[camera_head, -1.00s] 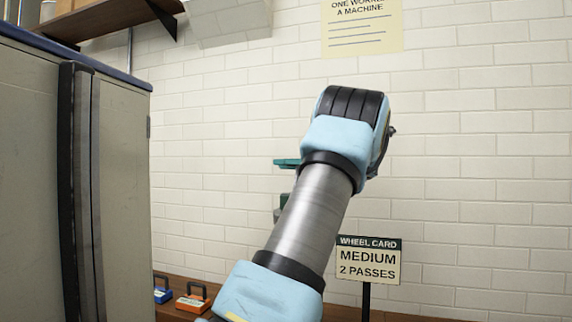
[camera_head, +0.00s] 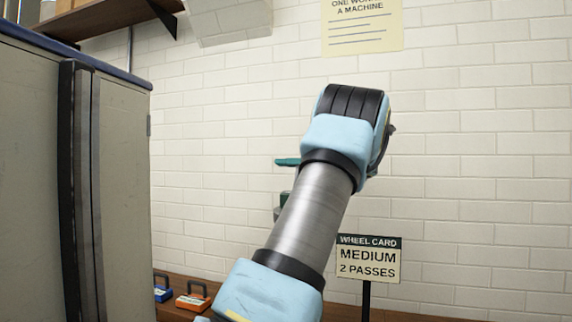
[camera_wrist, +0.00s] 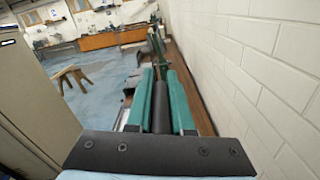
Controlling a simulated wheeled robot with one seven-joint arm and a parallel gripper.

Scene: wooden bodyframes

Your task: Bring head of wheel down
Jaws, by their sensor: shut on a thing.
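In the wrist view my gripper (camera_wrist: 161,84) reaches forward from a black crossbar with screws. Its two long teal fingers lie on either side of a dark round bar (camera_wrist: 160,112) and are shut on it. Grey and dark machine parts (camera_wrist: 155,45) stand beyond the fingertips; they are too small to make out. In the head view my arm hides the gripper and most of what it holds. Only small teal and grey-green parts (camera_head: 287,162) show left of my arm; I cannot tell which are gripper and which are machine.
A wheel card (camera_head: 367,260) reading "MEDIUM 2 PASSES" stands right of my arm. Orange (camera_head: 193,299) and blue (camera_head: 161,291) boxes with handles sit on the wooden bench (camera_head: 170,312). A grey cabinet (camera_head: 120,180) stands left, a white brick wall (camera_head: 480,190) behind.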

